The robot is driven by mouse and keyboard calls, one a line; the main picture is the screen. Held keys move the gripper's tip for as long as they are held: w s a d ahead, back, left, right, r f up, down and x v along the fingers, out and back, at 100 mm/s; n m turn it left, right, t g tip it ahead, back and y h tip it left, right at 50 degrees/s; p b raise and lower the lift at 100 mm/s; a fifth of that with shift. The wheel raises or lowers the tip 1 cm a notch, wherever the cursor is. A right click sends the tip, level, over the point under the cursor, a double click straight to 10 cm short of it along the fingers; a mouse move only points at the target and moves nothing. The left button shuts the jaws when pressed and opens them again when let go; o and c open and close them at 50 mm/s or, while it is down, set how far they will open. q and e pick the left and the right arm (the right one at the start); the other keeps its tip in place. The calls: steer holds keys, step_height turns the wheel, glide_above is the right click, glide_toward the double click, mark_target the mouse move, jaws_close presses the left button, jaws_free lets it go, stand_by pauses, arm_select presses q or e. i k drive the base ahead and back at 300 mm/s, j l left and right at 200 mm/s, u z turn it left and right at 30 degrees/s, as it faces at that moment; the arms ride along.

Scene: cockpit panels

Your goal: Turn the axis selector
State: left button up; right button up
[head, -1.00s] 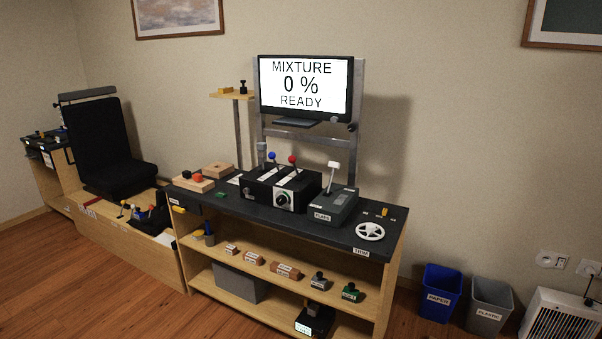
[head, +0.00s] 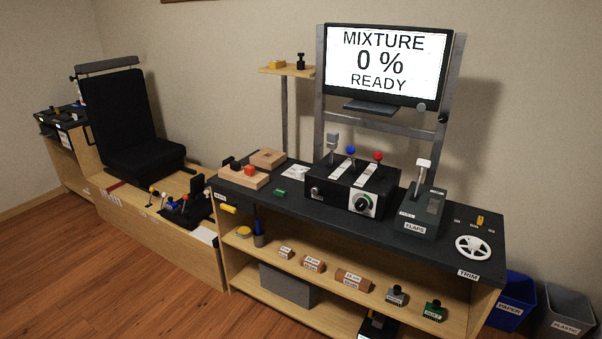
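No label reading axis selector is legible. A small yellow knob (head: 480,221) stands on the right end of the dark console top, with small white labels beside it too small to read. The white trim wheel (head: 473,247) lies just in front of it. Neither of my grippers shows in the head view.
The flaps lever unit (head: 420,215) stands between the lever box and the trim wheel. A monitor (head: 384,65) reads "MIXTURE 0 % READY". Wooden blocks (head: 243,178) lie at the console's left end. Bins (head: 566,312) stand right. Wooden floor in front at left is clear.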

mark_target(300, 172)
steer(key=i+j+z, duration=0.15)
steer(key=z, duration=0.25)
steer(key=i+j+z, duration=0.2)
steer(key=z, duration=0.15)
steer(key=i+j+z, duration=0.1)
steer(key=j+z, duration=0.3)
steer(key=l, duration=0.1)
